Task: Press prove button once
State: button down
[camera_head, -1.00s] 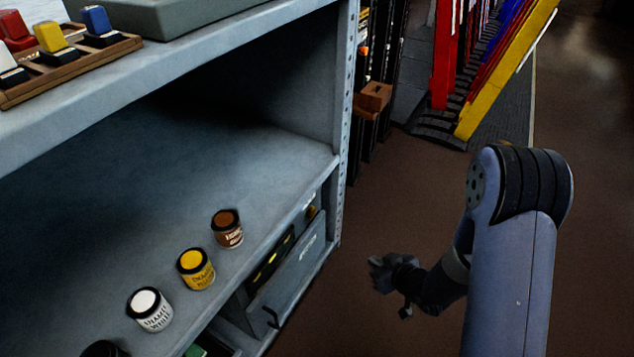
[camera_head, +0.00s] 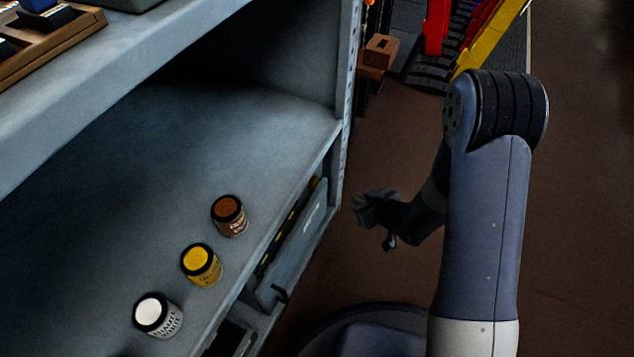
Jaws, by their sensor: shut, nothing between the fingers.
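My gripper (camera_head: 366,208) is at the end of my arm, low over the brown floor, to the right of the grey shelf unit. It is shut and empty, touching nothing that I can see. No button that I can make out as the prove button shows in this view. The lever frame, with red and yellow levers (camera_head: 437,27), stands at the top right beyond my arm, cut off by the top edge.
The shelf unit (camera_head: 120,170) fills the left. On it stand white (camera_head: 153,312), yellow (camera_head: 200,264) and brown (camera_head: 229,215) paint tins. A wooden rack (camera_head: 45,45) is on the upper shelf. A wooden box (camera_head: 380,52) is behind the unit. Floor is clear at right.

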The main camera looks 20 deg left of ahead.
jog(key=a, duration=0.8)
jog(key=shift+w+a+b, duration=0.15)
jog(key=shift+w+b, duration=0.15)
jog(key=shift+b, duration=0.05)
dwell(1.7)
jog(key=shift+a, duration=0.4)
jog(key=shift+w+a, duration=0.1)
jog(key=shift+a, duration=0.35)
dwell(0.5)
jog(key=shift+d, duration=0.85)
jog(key=shift+s+d, duration=0.15)
jog(key=shift+d, duration=1.1)
jog(key=shift+s+d, duration=0.15)
jog(key=shift+d, duration=1.1)
